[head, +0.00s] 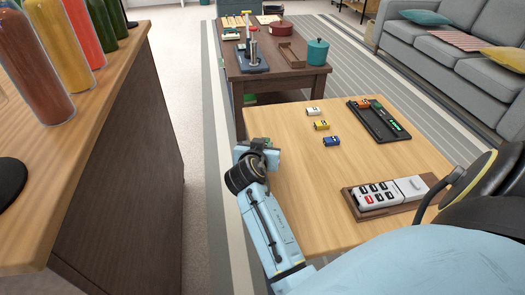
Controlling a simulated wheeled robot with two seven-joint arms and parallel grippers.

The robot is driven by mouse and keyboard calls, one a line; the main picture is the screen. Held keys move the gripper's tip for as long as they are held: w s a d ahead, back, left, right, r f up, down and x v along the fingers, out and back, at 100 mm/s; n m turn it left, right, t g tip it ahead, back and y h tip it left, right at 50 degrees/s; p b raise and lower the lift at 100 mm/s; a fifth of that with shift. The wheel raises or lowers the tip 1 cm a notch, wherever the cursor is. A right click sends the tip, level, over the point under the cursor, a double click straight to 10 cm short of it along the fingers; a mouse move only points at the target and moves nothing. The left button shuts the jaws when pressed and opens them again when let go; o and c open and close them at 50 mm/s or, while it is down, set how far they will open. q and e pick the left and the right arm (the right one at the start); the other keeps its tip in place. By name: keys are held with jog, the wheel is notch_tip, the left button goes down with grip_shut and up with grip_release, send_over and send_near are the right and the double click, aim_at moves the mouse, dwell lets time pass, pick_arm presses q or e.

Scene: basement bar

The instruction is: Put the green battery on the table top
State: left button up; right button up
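The green battery (394,126) appears to sit in the near end of a black tray-like holder (381,125) at the right back of the wooden table top (300,180). My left gripper (264,149) is over the table's left edge, well left of the holder and apart from it. Its fingers are small and partly hidden, so I cannot tell whether it is open or holds anything. My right gripper is not in view; dark parts of my own body cover the right edge.
White (312,111), yellow (321,125) and blue (331,141) batteries lie in a row on the table. A brown tray (348,201) with a keypad device is at the front right. A dark coffee table (300,82) stands behind; a bar counter (110,75) is left. The table's middle is clear.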

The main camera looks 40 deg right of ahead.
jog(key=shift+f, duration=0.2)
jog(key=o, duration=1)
